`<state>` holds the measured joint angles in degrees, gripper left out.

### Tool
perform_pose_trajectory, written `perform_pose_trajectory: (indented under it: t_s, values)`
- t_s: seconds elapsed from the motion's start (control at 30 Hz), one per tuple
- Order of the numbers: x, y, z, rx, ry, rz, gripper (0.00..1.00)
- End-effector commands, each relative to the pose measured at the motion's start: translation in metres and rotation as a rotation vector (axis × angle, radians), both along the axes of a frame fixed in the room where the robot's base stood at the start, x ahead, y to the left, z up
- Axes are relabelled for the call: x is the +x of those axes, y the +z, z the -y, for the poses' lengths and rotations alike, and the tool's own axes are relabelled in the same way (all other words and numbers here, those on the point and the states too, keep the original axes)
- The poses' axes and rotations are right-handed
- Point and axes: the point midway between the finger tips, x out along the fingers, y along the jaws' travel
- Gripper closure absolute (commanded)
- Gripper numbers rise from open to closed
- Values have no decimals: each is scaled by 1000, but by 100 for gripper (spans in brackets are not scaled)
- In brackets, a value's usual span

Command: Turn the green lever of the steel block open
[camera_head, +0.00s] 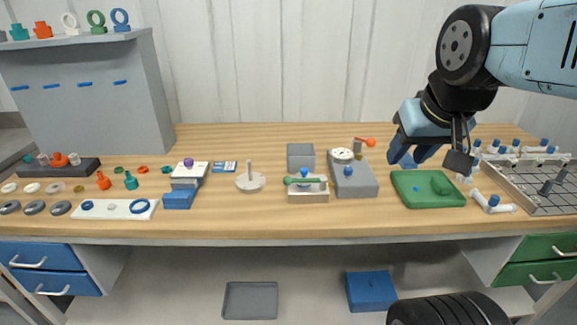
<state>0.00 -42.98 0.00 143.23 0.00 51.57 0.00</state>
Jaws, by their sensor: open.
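The steel block (309,197) stands near the middle of the wooden bench, close to its front edge. Its green lever (302,181) lies level across the top, with its knob end pointing left. A small blue part shows on top of the block behind the lever. My gripper (443,162) hangs to the right of the block, above the back of the green tray, with its fingers apart and pointing down. Nothing shows between the fingers. The gripper is well clear of the lever.
A grey block with a gauge and red lever (365,141) stands right of the steel block. A grey box (301,155) is behind it, and a white disc with a post (250,180) is left. The green tray (414,197) and a grey rack (547,201) lie right.

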Motion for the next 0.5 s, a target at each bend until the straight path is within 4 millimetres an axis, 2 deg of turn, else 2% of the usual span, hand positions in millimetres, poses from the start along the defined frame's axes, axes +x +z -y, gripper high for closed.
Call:
perform_pose_trajectory:
  t_s: [0.3,0.37,0.5]
  values:
    - [3,1,-1,7,-11,-5,58]
    - [7,3,-3,21,-33,-13,58]
    - [29,7,-11,82,-145,-57,58]
